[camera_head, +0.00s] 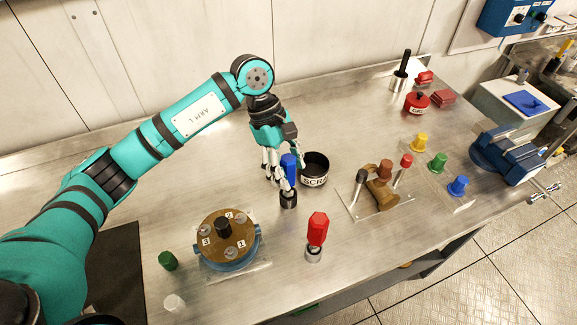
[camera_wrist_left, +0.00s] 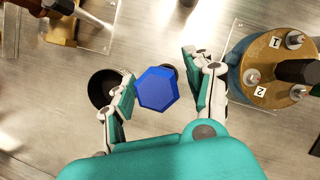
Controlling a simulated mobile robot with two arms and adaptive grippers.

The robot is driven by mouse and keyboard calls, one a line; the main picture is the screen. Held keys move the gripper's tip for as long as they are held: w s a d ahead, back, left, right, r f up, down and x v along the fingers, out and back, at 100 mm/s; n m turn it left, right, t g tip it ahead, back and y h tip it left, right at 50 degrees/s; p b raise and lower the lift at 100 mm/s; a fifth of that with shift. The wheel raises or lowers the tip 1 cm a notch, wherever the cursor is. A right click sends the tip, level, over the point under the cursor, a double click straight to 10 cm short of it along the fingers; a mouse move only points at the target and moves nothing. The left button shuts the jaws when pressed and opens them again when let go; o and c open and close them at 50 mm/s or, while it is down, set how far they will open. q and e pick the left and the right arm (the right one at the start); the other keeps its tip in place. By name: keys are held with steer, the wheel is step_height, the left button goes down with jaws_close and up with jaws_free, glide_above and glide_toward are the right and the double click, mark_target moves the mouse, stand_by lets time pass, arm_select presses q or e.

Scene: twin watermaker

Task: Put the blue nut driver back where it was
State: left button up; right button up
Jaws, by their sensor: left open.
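The blue nut driver (camera_head: 289,166) stands upright with its lower end at a small dark and metal holder (camera_head: 288,199) on the bench. How deep it sits in the holder I cannot tell. In the left wrist view its blue hexagonal handle end (camera_wrist_left: 156,90) lies between my fingers. My left gripper (camera_head: 284,175) is open around the handle; in the wrist view the fingers (camera_wrist_left: 160,82) stand apart, with a visible gap on the right side. The left finger looks close to the handle; contact is unclear. My right gripper is not in view.
A red-handled driver (camera_head: 317,230) stands in front, and a round brown-topped fixture (camera_head: 228,238) at left. A clear plate with a brown part (camera_head: 380,190) is at right. Bare bench lies between them.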

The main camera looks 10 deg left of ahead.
arm_select(q)
steer(key=shift+w+a+r, duration=0.1)
steer(key=shift+a+r, duration=0.05)
steer(key=shift+r, duration=0.2)
steer(key=b+v, duration=0.4)
steer(key=v, duration=0.7)
steer(key=shift+r, duration=0.25)
steer(key=shift+f, duration=0.1)
